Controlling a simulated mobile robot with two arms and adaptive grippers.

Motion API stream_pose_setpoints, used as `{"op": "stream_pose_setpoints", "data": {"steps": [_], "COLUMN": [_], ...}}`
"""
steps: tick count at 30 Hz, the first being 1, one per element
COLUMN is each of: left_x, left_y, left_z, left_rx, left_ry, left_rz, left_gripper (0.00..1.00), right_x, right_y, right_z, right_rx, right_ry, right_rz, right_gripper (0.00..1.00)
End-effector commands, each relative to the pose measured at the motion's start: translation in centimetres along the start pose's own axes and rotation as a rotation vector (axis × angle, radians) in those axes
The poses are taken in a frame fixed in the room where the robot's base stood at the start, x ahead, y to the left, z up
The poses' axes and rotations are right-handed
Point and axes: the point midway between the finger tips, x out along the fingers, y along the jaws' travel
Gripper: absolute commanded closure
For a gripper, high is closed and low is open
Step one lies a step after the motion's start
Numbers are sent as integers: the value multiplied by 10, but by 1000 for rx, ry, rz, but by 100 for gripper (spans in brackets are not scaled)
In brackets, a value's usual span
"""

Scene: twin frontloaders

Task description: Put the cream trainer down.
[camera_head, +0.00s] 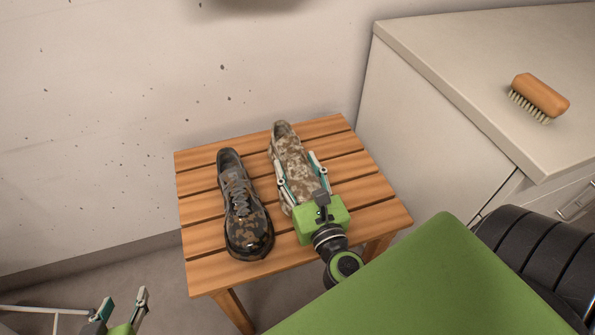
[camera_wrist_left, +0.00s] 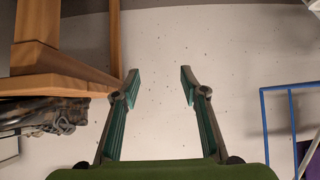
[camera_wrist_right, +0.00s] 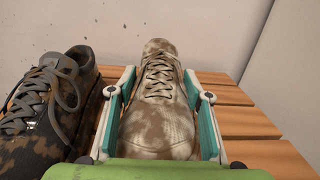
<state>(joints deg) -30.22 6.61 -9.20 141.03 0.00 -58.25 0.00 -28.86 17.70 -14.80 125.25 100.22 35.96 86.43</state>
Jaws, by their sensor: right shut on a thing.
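The cream trainer (camera_head: 291,157), blotched with brown, is on or just above the slatted wooden stool, toe towards me; I cannot tell whether its sole touches the slats. My right gripper (camera_head: 303,172) is around it, one finger on each side, shut on it. In the right wrist view the cream trainer (camera_wrist_right: 158,105) sits between the fingers, laces up. My left gripper (camera_head: 122,308) is low at the left in the head view, away from the stool. In the left wrist view its fingers (camera_wrist_left: 187,82) are apart with nothing between them.
A dark camouflage shoe (camera_head: 240,205) stands on the wooden stool (camera_head: 205,263), left of and close to the cream trainer. Bare slats lie to the trainer's right. A cabinet (camera_head: 440,80) with a wooden brush (camera_head: 541,95) on top stands at the right. A wall is behind the stool.

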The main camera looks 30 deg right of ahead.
Motion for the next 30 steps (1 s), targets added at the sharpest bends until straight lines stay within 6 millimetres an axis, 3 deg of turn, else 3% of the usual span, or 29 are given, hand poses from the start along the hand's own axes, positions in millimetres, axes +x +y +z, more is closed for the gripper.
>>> {"op": "stream_pose_setpoints", "data": {"steps": [6,15,16,18,30], "left_x": [3,2,3,2,3], "left_y": [3,3,3,3,3], "left_z": [-21,-22,-23,-23,-21], "left_rx": [1,1,1,1,1], "left_ry": [90,96,99,98,92], "left_rz": [6,6,6,6,6], "left_gripper": [60,60,60,60,60], "right_x": [0,0,0,0,-2], "right_y": [0,0,0,0,0], "right_z": [-5,-5,-7,-7,-7], "right_rx": [-1,0,0,0,0], "right_ry": [-3,-3,0,0,1], "right_rz": [0,0,0,0,0], "right_gripper": [87,87,52,37,37]}}
